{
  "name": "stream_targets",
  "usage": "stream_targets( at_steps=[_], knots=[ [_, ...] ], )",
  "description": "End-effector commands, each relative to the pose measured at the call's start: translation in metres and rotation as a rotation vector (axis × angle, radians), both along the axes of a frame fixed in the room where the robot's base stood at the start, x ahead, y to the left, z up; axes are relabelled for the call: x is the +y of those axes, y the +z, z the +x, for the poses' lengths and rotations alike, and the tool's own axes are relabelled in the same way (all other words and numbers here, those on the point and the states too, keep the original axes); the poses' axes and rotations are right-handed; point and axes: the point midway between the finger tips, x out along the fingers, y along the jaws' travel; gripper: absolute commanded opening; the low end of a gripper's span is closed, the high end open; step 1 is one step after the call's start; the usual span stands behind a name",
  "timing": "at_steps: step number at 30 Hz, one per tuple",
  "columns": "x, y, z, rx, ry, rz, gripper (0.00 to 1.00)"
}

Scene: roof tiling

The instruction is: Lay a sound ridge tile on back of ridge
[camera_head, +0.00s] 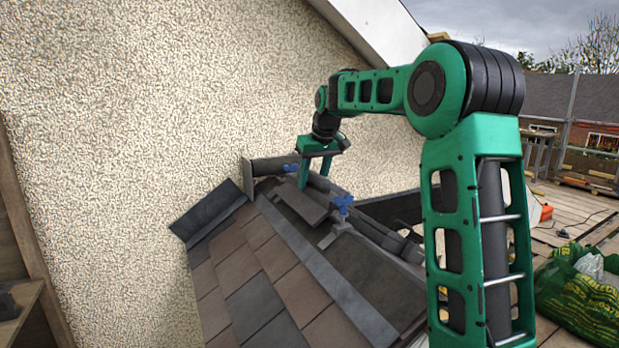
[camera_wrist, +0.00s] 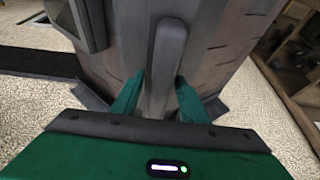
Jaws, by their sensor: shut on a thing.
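My gripper (camera_head: 316,168) is over the back part of the roof ridge, close to the rendered wall, fingers pointing down. In the wrist view my gripper (camera_wrist: 157,88) has its two green fingers on either side of a long grey ridge tile (camera_wrist: 165,50) and is shut on it. In the head view the held tile is largely hidden by the fingers and cannot be told clearly from the ridge. A dark ridge piece (camera_head: 272,166) stands against the wall at the back end. I cannot tell whether the held tile touches the ridge.
Brown and grey roof tiles (camera_head: 270,262) cover the near slope. Blue-handled pieces (camera_head: 343,204) stand along the ridge. The rendered wall (camera_head: 150,100) rises close behind. A green bag (camera_head: 585,300) lies on the deck at right.

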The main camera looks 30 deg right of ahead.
Motion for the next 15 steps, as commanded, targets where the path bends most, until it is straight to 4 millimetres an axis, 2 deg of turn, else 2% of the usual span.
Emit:
stream_targets(
  at_steps=[8,15],
  knots=[
    [0.000,-0.012,0.001,-0.005,0.001,-0.001,0.00],
    [0.001,-0.038,0.000,-0.004,0.001,0.000,0.00]
  ],
)
